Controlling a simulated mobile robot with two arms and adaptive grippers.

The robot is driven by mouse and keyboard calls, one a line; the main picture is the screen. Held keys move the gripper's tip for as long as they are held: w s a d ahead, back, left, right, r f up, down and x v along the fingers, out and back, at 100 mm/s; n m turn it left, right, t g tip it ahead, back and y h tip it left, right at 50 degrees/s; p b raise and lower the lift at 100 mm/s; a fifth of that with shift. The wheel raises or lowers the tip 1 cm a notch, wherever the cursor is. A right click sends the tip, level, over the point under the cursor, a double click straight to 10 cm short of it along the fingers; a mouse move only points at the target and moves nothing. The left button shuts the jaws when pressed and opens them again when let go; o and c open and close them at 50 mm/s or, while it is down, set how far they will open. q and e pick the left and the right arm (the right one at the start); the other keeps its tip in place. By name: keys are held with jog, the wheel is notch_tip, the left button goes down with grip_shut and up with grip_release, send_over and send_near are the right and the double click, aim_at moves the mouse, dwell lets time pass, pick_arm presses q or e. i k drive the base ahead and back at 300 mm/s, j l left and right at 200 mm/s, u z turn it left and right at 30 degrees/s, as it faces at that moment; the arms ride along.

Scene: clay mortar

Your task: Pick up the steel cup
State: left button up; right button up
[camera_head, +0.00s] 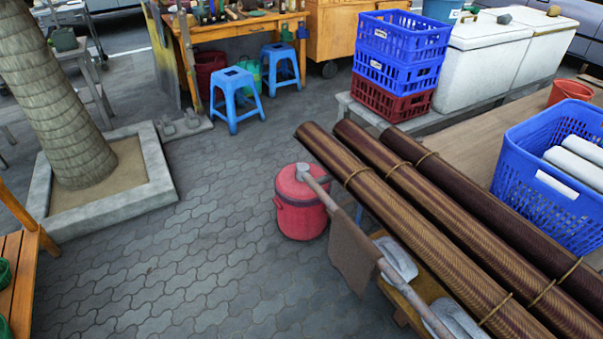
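I cannot make out a steel cup in the head view. Small items crowd the top of the orange workbench (235,29) at the back, too small to tell apart. Neither of my grippers shows in this view.
A red lidded bucket (300,212) stands on the grey paving, with a pole and brown cloth (352,252) beside it. Long brown rolls (410,228) lie at the right near a blue basket (545,190). Blue stools (235,97) stand behind. Paving left of the bucket is clear.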

aim_at(302, 168)
jog(key=i+j+z, duration=0.15)
jog(key=i+j, duration=0.25)
jog(key=i+j+z, duration=0.15)
jog(key=i+j, duration=0.25)
jog(key=j, duration=0.15)
jog(key=i+j+z, duration=0.15)
jog(key=i+j, duration=0.2)
jog(key=j, duration=0.15)
